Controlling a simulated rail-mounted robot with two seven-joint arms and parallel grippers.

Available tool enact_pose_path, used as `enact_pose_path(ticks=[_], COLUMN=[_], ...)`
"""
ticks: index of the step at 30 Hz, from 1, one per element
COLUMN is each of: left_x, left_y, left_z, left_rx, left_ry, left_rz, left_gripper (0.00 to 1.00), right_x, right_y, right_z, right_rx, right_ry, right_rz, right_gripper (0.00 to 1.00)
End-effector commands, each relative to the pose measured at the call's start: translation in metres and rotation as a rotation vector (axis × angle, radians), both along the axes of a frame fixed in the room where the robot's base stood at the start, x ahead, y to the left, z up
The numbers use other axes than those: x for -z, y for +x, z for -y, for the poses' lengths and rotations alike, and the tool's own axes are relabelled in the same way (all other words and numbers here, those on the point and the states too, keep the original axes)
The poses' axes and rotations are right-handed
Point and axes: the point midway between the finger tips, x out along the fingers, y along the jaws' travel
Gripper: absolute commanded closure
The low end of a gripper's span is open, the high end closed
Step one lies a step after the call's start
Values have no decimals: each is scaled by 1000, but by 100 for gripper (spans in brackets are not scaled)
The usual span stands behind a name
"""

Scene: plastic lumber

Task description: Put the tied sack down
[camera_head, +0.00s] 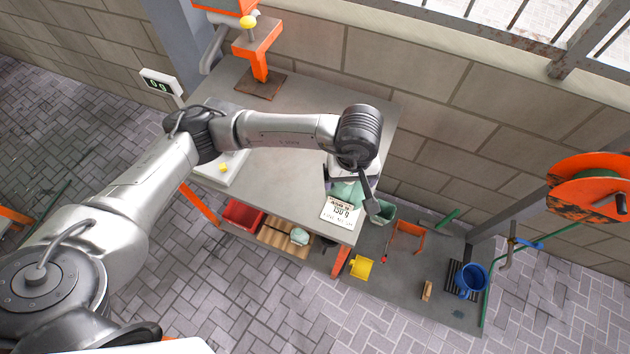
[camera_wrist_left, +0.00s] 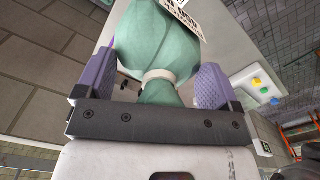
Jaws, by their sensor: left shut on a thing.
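The tied sack is pale green, with a light band around its gathered neck. In the left wrist view the sack (camera_wrist_left: 155,40) fills the space between the purple finger pads of my left gripper (camera_wrist_left: 155,72), which is shut on its neck. In the head view the sack (camera_head: 347,190) shows only partly below my left gripper (camera_head: 355,176), near the right end of the grey workbench (camera_head: 285,182). My wrist hides much of it. I cannot tell whether the sack touches the bench. My right gripper is in neither view.
A white card with printed figures (camera_head: 341,211) shows beside the sack at the bench edge. A white scale with a yellow button (camera_head: 223,168) and an orange press (camera_head: 260,62) are on the bench. A red bin (camera_head: 243,214) is below; a blue bucket (camera_head: 470,281) stands right.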

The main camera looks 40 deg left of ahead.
Motion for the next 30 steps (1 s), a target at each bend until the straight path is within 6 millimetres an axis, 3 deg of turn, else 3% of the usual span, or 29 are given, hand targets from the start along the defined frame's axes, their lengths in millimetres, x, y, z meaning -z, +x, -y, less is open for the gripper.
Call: enact_pose_path(ticks=[15, 21, 30], left_x=[54, 64, 77], left_y=[12, 15, 15], left_z=[-92, -108, -110], left_rx=[-11, -9, -7], left_ry=[2, 0, 0], left_rz=[-1, 1, 0], left_gripper=[72, 72, 72], right_x=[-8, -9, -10], right_y=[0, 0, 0], right_z=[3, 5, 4], right_rx=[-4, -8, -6], right_ry=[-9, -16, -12], right_rz=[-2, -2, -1], right_gripper=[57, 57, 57])
